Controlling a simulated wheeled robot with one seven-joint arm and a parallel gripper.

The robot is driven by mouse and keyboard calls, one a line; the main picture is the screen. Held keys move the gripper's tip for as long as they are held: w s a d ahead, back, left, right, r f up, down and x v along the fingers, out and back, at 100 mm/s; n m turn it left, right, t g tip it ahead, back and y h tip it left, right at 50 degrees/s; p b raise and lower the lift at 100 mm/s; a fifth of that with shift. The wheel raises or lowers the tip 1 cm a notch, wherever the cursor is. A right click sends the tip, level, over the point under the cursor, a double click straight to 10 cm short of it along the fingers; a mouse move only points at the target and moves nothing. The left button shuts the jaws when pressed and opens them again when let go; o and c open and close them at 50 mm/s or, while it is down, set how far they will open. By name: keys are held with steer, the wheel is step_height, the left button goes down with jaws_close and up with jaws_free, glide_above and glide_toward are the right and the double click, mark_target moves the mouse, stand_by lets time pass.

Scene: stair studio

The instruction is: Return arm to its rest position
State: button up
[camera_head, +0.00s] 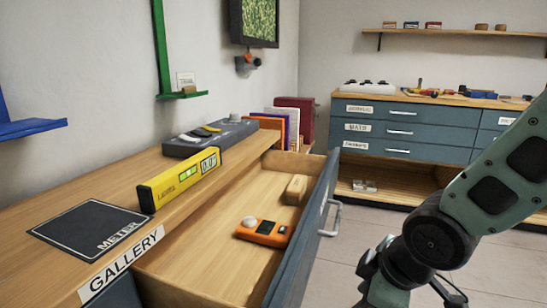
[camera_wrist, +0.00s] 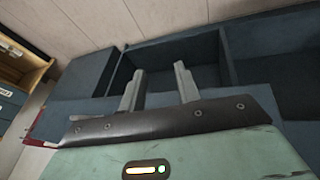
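My arm comes in from the right in the head view, bent down. My gripper (camera_wrist: 160,78) shows in the wrist view with its two grey fingers apart and nothing between them. In the head view the gripper end is at the bottom edge and partly cut off, right of the open drawer (camera_head: 200,262) and apart from it. An orange device (camera_head: 264,232) with a pale round knob and a small screen lies in that drawer. A small wooden block (camera_head: 296,188) lies farther back in it.
The drawer front (camera_head: 310,240) with its handle sticks out toward my arm. A yellow level (camera_head: 180,179) and a black METER mat (camera_head: 90,228) lie on the counter. A blue drawer cabinet (camera_head: 400,135) stands behind. Dark blue open compartments (camera_wrist: 175,55) lie beyond my fingers.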

steer(key=s+a+r+m+g+h+p, duration=0.1)
steer(key=s+r+m+g, duration=0.15)
steer(key=s, duration=0.45)
steer(key=s+r+m+g+h, duration=0.1)
steer(key=s+r+m+g, duration=0.15)
steer(key=s, duration=0.55)
step_height(320, 180, up, 29)
steer(key=t+p, duration=0.1)
steer(key=p, duration=2.8)
steer(key=shift+w+a, duration=0.15)
steer(key=shift+w, duration=0.3)
steer(key=shift+s+f, duration=0.1)
